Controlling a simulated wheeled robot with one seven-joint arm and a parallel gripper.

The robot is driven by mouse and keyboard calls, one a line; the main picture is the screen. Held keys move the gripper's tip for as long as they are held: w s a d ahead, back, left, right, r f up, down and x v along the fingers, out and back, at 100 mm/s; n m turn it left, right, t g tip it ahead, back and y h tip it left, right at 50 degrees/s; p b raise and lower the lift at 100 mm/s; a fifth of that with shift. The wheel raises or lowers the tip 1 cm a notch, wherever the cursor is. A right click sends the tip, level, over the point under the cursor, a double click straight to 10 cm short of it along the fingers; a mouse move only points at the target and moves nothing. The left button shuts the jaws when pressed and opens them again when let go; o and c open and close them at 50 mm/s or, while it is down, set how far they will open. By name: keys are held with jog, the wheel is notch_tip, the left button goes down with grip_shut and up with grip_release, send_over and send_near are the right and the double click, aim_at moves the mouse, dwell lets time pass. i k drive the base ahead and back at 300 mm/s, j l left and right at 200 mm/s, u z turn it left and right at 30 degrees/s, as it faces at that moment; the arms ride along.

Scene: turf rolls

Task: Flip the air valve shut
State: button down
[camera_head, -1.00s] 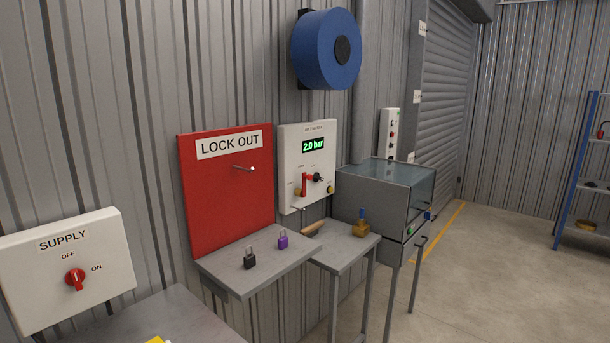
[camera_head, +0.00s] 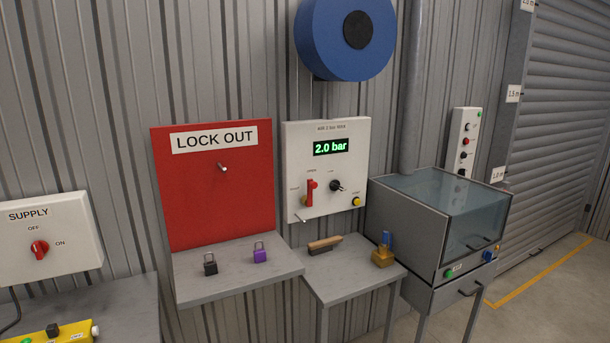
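The air panel (camera_head: 326,205) is a white box on the corrugated wall, right of the red lock-out board. Its green display (camera_head: 331,147) reads 2.0 bar. A red lever (camera_head: 311,192), which looks like the air valve, stands upright at the panel's lower left. A black knob (camera_head: 336,186) sits to its right and a yellow button (camera_head: 356,202) at the lower right. My gripper is not in this view, so its state does not show.
The red lock-out board (camera_head: 218,205) has a shelf with a black padlock (camera_head: 210,264) and a purple padlock (camera_head: 260,252). A small table (camera_head: 342,282) below the panel holds a wooden-handled brush (camera_head: 325,244) and a brass block (camera_head: 383,256). A glass-topped cabinet (camera_head: 435,224) stands right.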

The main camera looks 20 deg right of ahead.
aim_at(311, 184)
jog(key=i+l+u, duration=0.15)
jog(key=l+u, duration=0.3)
jog(key=l, duration=0.35)
jog(key=l+u, duration=0.45)
jog(key=l, duration=0.35)
jog(key=l+u, duration=0.45)
jog(key=l, duration=0.4)
jog(key=k, duration=0.05)
